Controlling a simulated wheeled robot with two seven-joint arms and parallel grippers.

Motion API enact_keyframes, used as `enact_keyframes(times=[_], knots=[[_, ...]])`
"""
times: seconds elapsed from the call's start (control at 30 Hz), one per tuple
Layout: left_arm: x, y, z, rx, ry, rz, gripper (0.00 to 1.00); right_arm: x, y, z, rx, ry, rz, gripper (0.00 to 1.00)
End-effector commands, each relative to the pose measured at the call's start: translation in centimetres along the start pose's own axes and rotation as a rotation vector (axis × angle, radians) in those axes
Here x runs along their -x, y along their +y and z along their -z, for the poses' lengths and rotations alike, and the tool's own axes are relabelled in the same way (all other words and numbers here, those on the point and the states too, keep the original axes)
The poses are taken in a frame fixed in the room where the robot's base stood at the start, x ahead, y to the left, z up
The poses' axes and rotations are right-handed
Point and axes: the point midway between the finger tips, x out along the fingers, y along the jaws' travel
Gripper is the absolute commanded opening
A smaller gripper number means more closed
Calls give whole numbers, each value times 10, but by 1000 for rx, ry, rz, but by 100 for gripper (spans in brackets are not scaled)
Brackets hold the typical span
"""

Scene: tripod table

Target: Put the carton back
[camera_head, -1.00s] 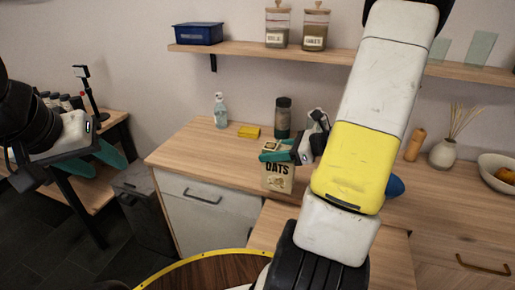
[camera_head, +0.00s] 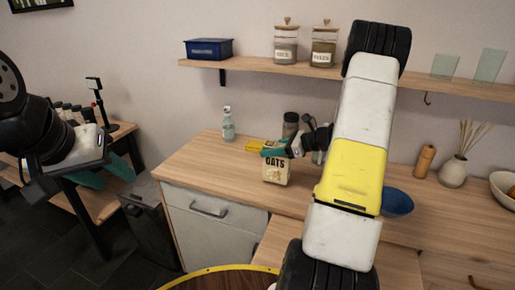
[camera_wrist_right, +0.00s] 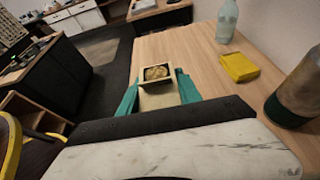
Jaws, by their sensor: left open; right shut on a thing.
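The oats carton (camera_head: 275,171) is a beige box with dark "OATS" lettering, and it appears upright at the counter. My right gripper (camera_head: 270,153) is shut on its upper part, with teal fingers on either side. The wrist view shows the carton (camera_wrist_right: 158,75) from above between the fingers of the right gripper (camera_wrist_right: 158,92). I cannot tell whether its base touches the counter. My left gripper (camera_head: 104,174) is open and empty at the left, away from the counter.
The wooden counter (camera_head: 205,160) has free room left of the carton. A soap bottle (camera_head: 228,125), yellow sponge (camera_wrist_right: 239,67) and dark-lidded jar (camera_head: 290,124) stand behind it. A blue bowl (camera_head: 396,203) is to the right. A wall shelf (camera_head: 250,69) holds jars and a blue box (camera_head: 208,48).

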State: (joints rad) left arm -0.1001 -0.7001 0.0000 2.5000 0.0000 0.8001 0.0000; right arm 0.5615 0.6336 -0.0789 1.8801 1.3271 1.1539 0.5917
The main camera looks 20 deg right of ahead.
Motion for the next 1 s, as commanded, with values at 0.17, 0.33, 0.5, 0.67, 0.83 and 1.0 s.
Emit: enact_keyframes(times=[0.17, 0.33, 0.5, 0.67, 0.83, 1.0], knots=[[0, 0, 0, 0, 0, 0, 47, -6, 0, 16, 2, -1, 2, 0], [0, 0, 0, 0, 0, 0, 47, -6, 0, 15, 3, -1, 2, 0], [0, 0, 0, 0, 0, 0, 47, -7, 0, 19, 1, -1, 2, 45], [0, 0, 0, 0, 0, 0, 47, -7, 0, 18, 1, 0, 2, 63], [0, 0, 0, 0, 0, 0, 47, -7, 0, 18, 2, 0, 2, 63], [0, 0, 0, 0, 0, 0, 47, -3, -1, 15, 2, 0, 3, 63]])
